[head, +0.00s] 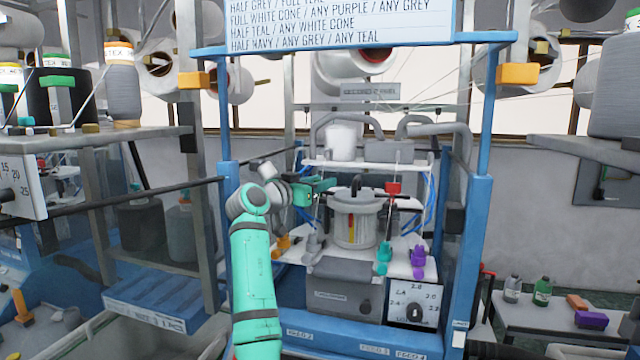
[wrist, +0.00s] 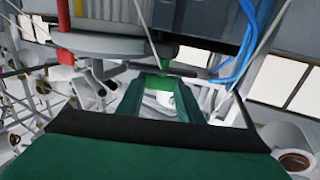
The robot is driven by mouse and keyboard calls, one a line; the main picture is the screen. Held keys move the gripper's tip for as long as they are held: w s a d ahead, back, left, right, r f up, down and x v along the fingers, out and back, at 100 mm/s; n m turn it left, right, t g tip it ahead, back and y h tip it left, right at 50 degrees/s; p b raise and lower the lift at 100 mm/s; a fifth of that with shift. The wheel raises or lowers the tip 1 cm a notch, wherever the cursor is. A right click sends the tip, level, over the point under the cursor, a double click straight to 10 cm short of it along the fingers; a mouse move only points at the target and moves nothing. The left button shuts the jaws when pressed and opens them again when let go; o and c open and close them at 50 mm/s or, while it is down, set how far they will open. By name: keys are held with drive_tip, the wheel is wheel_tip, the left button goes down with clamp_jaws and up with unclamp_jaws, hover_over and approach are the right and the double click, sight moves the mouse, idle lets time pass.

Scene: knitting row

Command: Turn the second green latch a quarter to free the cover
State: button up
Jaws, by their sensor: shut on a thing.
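In the head view my gripper (head: 322,185) reaches in from the left at the upper left side of a clear, lidded canister (head: 354,222) with a dark handle on top. In the wrist view my gripper's two green fingers (wrist: 158,98) are closed around a bright green piece (wrist: 157,83), which appears to be a green latch. A darker green knob-like part (wrist: 165,52) sits just beyond it, with a dark bar beside it. In the head view the gripped latch is hidden behind my gripper. I cannot tell its angle, or which latch in order it is.
Blue uprights (head: 475,220) frame the bay on both sides. A red part (head: 393,188) stands right of the canister. Teal (head: 384,258) and purple (head: 417,262) pieces stand in front, near a white dial panel (head: 413,303). Blue tubes (wrist: 240,60) run close by in the wrist view.

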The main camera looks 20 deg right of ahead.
drive_tip(key=shift+f+g, duration=0.1)
drive_tip(key=shift+g, duration=0.2)
drive_tip(key=o, duration=1.1)
wheel_tip(320, 180, up, 4)
drive_tip(key=shift+s+f, duration=0.1)
drive_tip(key=shift+f, duration=0.1)
drive_tip(key=s+a+r, duration=0.1)
drive_tip(key=s+r, duration=0.2)
drive_tip(key=s, duration=0.1)
drive_tip(key=s+a+r, duration=0.1)
drive_tip(key=s+r, duration=0.2)
drive_tip(key=s, duration=0.2)
drive_tip(key=s+a+r, duration=0.2)
drive_tip(key=s+r, duration=0.1)
drive_tip(key=s, duration=0.1)
drive_tip(key=shift+s+r, duration=0.15)
drive_tip(key=shift+r, duration=0.1)
